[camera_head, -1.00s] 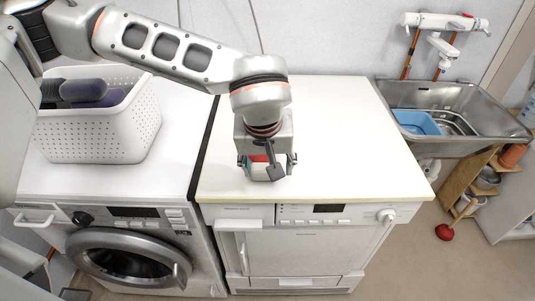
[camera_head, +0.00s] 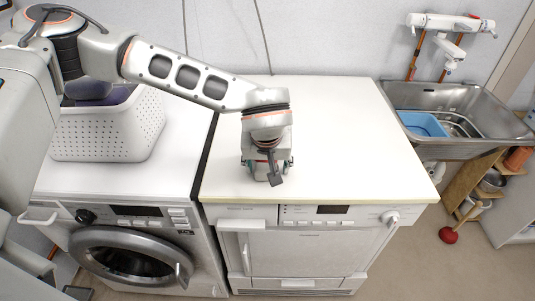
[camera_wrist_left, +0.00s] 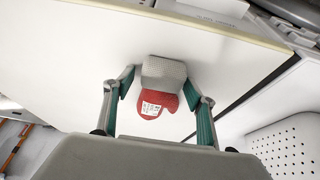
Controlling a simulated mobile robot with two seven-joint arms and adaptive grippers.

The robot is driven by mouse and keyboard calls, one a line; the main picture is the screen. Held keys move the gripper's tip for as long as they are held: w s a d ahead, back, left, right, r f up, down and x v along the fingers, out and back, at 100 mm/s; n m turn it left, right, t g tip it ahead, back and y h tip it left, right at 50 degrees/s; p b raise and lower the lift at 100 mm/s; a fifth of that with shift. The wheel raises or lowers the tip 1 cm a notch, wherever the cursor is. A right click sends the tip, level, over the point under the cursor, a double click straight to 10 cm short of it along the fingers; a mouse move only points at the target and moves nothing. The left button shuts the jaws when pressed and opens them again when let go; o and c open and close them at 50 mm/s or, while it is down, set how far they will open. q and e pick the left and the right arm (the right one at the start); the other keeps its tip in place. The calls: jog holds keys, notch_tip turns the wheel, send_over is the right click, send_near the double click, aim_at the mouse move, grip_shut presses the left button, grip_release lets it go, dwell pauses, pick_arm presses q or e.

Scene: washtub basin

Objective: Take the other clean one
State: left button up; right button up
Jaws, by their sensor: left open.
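My left gripper (camera_head: 268,172) is low over the white top of the right-hand machine, near its front edge. In the left wrist view the gripper (camera_wrist_left: 158,80) is open, with one green-padded finger on each side of a small red and grey item (camera_wrist_left: 152,103). My right gripper is not in view.
A white perforated basket (camera_head: 105,128) with dark purple things in it stands on the washing machine (camera_head: 130,255) at left. The white worktop (camera_head: 340,140) is clear right of the gripper. A steel sink (camera_head: 465,100) with a blue tub (camera_head: 422,124) is at far right.

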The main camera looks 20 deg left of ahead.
pick_arm(q)
jog(key=c, duration=1.2)
jog(key=shift+r, duration=0.1)
